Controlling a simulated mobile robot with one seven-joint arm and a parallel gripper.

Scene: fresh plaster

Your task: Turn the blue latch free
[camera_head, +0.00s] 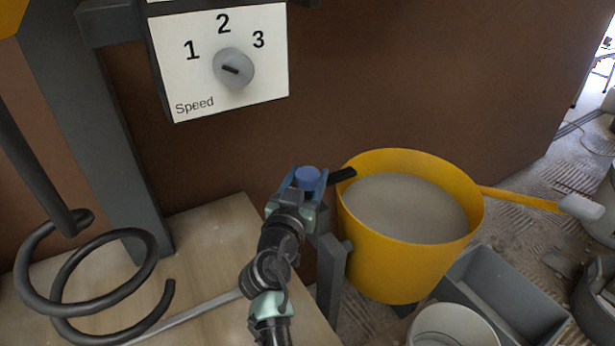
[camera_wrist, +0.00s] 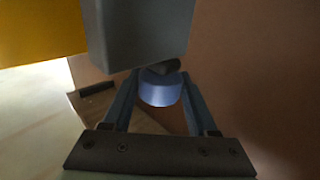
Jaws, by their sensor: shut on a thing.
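The blue latch (camera_head: 307,178) is a round blue knob beside the left rim of the yellow bucket (camera_head: 392,270). It also shows in the wrist view (camera_wrist: 160,92), below a grey block. My gripper (camera_head: 309,184) is shut on the blue latch, with one finger on each side of it. In the wrist view my gripper (camera_wrist: 160,100) has both blue fingers against the knob's sides. The bucket is full of pale grey plaster (camera_head: 405,207). A short black bar (camera_head: 342,175) sticks out between the latch and the bucket's rim.
A grey post (camera_head: 329,270) stands left of the bucket. A speed panel (camera_head: 220,60) with a dial hangs above. A dark spiral mixer (camera_head: 95,280) is at left over a wooden board. A grey tub (camera_head: 508,295) and a white bucket (camera_head: 453,328) stand below right.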

